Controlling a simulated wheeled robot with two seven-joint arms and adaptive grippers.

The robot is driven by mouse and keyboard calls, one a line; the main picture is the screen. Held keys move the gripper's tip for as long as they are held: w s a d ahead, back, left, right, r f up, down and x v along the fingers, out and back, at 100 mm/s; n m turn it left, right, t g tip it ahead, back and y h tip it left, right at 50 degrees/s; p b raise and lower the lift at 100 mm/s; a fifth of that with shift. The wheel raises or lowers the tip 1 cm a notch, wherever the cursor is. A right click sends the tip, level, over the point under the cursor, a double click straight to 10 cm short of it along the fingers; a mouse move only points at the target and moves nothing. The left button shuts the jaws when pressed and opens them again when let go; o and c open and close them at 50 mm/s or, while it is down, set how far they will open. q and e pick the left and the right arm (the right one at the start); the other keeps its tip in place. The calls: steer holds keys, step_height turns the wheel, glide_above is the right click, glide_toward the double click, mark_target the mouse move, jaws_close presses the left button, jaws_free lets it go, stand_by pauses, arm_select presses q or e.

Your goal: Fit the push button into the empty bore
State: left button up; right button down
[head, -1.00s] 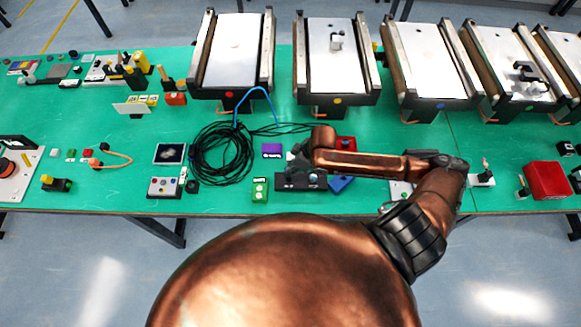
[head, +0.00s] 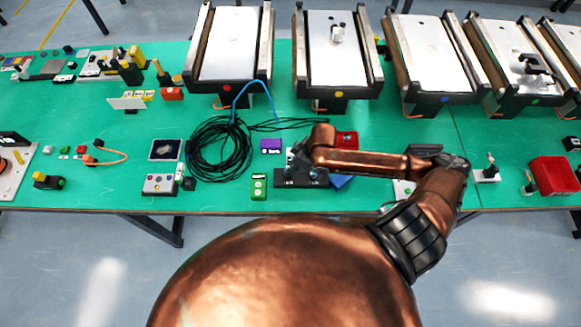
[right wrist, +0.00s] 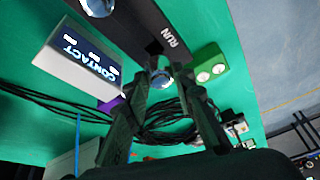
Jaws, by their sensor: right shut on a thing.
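My right gripper (right wrist: 163,80) is shut on a small round chrome piece, the push button (right wrist: 159,72), held between its fingertips in the right wrist view. The tips are at the edge of a long black block (right wrist: 148,22) marked RUN. I cannot tell whether the button touches the block. Another round chrome part (right wrist: 97,5) shows on the block at the top edge. The empty bore cannot be made out. In the head view the black block (head: 290,183) lies near the table's front edge, and my right forearm hides part of it. My left gripper is not in view.
A white box with a CONTACT display (right wrist: 80,60) stands beside the block. A green two-button box (head: 259,187), a purple box (head: 271,145) and a coil of black cable (head: 220,148) lie to the left. Conveyors (head: 337,60) line the back.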

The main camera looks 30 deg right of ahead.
steer(key=shift+f+p, duration=0.2)
steer(key=shift+p, duration=0.2)
stand_by(0.6)
steer(key=shift+f+p, duration=0.15)
steer(key=shift+p, duration=0.8)
stand_by(0.8)
steer(key=shift+f, duration=1.1)
stand_by(0.6)
steer(key=c, duration=1.5)
jaws_free()
steer(key=shift+c, duration=0.2)
steer(key=o, duration=0.5)
steer(key=shift+o, duration=0.2)
